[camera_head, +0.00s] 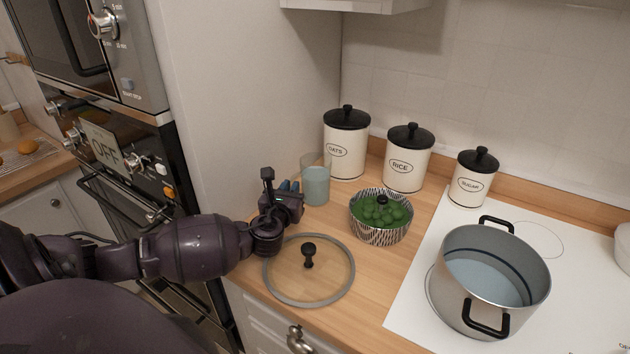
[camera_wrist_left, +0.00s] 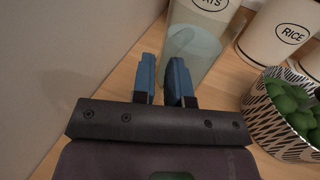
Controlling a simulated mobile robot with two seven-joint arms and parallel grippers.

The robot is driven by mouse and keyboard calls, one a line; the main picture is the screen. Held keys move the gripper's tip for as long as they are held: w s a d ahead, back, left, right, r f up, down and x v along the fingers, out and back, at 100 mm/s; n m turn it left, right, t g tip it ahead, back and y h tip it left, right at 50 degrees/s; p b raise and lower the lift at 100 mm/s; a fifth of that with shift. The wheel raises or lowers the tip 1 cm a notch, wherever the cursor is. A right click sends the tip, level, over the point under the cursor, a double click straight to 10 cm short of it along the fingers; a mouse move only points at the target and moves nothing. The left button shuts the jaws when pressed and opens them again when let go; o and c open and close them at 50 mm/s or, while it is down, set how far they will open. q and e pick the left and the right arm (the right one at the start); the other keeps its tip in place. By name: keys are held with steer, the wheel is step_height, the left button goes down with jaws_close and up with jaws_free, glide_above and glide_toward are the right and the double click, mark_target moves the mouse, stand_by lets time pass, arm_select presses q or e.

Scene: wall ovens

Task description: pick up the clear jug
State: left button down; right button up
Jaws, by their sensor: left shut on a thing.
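The clear jug (camera_head: 316,188) stands upright on the wooden counter against the tall side panel, with pale bluish liquid in it. It also shows at the top of the left wrist view (camera_wrist_left: 205,38), where its clear handle faces my fingers. My left gripper (camera_head: 290,187) is at the near left side of the jug. In the left wrist view, its blue fingers (camera_wrist_left: 163,62) are close together and shut on the jug's handle; the exact contact is hard to see through the clear material. My right gripper is not in view.
A patterned bowl (camera_head: 381,233) of green produce is right of the jug. Oats (camera_head: 345,150), rice (camera_head: 407,165) and sugar (camera_head: 472,184) canisters stand behind. A glass lid (camera_head: 335,291) lies in front. A steel pot (camera_head: 488,290) sits on the white hob.

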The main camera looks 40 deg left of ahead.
arm_select(q)
steer(key=shift+r, duration=0.1)
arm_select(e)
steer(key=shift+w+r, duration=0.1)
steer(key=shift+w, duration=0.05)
arm_select(q)
steer(key=shift+r, duration=0.25)
step_height(320, 180, up, 20)
steer(key=p, duration=0.3)
steer(key=shift+f, duration=0.25)
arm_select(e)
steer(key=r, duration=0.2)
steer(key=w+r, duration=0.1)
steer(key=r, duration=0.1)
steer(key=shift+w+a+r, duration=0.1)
arm_select(q)
steer(key=shift+w, duration=0.1)
